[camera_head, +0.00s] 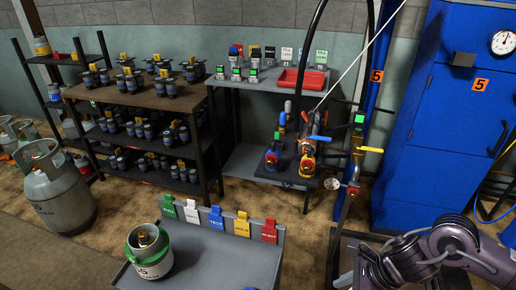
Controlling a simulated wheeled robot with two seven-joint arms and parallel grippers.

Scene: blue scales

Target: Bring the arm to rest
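My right arm (450,243) comes in at the lower right, grey-purple with cables along it. Its dark end (385,266) is bent down near the bottom edge, in front of the blue cabinet and beside the pipe stand. The fingers cannot be made out, so I cannot tell whether this gripper is open or shut. My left arm and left gripper are not in view.
A grey table (225,262) at the front bears a white-green cylinder (150,252) and several coloured tags along its back edge. A pipe stand with a yellow handle (369,150) and a blue cabinet (440,120) stand at the right. Shelves of valves (140,95) stand behind.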

